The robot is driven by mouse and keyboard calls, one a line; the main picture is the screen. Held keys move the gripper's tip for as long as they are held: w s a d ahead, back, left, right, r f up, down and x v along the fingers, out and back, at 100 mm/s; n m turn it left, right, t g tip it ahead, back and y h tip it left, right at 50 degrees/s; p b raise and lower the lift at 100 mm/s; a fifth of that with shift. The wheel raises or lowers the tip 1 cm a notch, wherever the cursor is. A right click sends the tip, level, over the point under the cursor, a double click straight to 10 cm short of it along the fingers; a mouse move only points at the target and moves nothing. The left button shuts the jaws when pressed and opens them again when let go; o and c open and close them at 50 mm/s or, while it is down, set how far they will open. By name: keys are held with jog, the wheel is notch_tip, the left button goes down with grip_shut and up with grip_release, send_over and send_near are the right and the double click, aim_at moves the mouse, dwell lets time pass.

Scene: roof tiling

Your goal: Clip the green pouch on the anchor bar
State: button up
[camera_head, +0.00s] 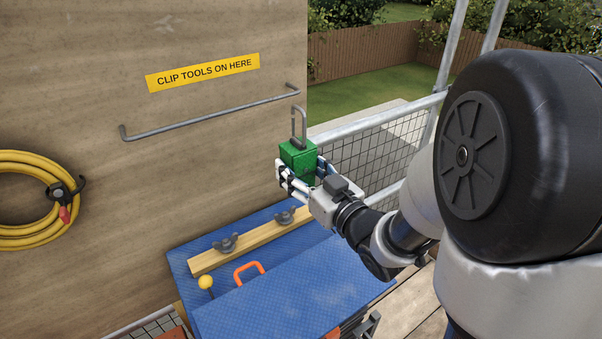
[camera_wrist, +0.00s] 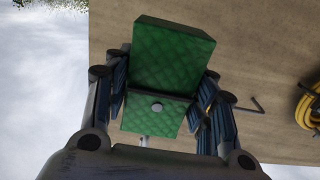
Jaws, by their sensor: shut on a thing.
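The green pouch (camera_head: 297,160) is in my gripper (camera_head: 301,178), with a grey metal clip loop (camera_head: 299,122) standing up from its top. The fingers close on it from both sides. The wrist view also shows the pouch (camera_wrist: 172,60) between the fingers, with a round light button on it. The anchor bar (camera_head: 210,117) is a grey rail on the wooden wall, below the yellow sign.
The yellow sign (camera_head: 202,73) reads "CLIP TOOLS ON HERE". A yellow hose coil (camera_head: 35,195) hangs at the left. Below is a blue work surface (camera_head: 270,300) with a wooden batten (camera_head: 250,243), wing nuts and an orange handle (camera_head: 248,270). A mesh railing (camera_head: 375,155) stands behind my gripper.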

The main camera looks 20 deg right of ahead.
jog(key=shift+w+a+r+p, duration=0.25)
jog(key=shift+w+a+p, duration=0.05)
jog(key=shift+w+p, duration=0.3)
jog(key=p+x, duration=0.1)
jog(key=x, duration=0.6)
jog(key=shift+d+f+p, duration=0.15)
jog(key=shift+f+p, duration=0.05)
jog(key=shift+p, duration=0.15)
jog(key=shift+s+b, duration=0.1)
jog(key=shift+b, duration=0.25)
jog(key=shift+x, duration=0.8)
jog(key=shift+w+b, duration=0.2)
jog(key=shift+b, duration=0.15)
